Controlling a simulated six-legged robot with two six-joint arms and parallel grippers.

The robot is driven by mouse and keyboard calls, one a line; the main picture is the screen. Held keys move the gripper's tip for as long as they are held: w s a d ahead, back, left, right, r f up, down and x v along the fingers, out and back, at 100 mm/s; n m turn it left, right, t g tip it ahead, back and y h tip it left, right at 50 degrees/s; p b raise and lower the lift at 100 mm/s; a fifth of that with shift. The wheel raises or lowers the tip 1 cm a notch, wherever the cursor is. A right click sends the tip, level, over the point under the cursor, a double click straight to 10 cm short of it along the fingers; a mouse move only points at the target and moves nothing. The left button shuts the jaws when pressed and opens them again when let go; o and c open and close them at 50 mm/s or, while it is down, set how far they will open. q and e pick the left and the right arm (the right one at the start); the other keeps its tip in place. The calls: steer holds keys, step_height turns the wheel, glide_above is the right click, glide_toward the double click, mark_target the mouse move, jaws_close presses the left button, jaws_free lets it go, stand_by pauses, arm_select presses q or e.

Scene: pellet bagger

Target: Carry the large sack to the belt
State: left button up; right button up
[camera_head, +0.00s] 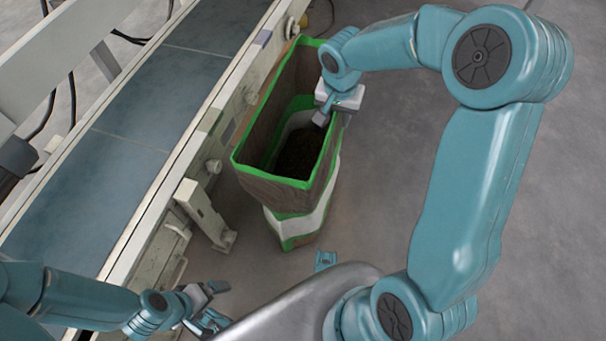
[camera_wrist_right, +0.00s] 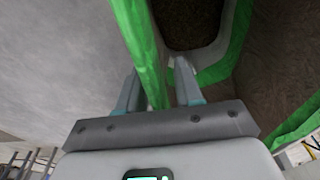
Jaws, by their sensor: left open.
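The large sack (camera_head: 283,187) is brown with green edges and a white band. It stands open-topped on the floor, close beside the belt (camera_head: 120,120), with dark contents inside. My right gripper (camera_head: 325,112) is at the sack's right rim, one finger inside the mouth. In the right wrist view, its fingers (camera_wrist_right: 158,80) stand apart on either side of the sack's green-edged wall (camera_wrist_right: 143,45), with some gap showing. My left gripper (camera_head: 220,304) is open and empty at the bottom left, below the sack and apart from it.
The belt's frame rail (camera_head: 190,150) runs diagonally beside the sack. A bracket leg (camera_head: 205,214) juts from it near the sack's lower left. Grey floor (camera_head: 385,175) to the right of the sack is clear, apart from my arm above it.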

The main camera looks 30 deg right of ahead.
steer(key=shift+f, duration=0.15)
stand_by(0.3)
jaws_close()
stand_by(1.1)
steer(key=shift+w, duration=0.1)
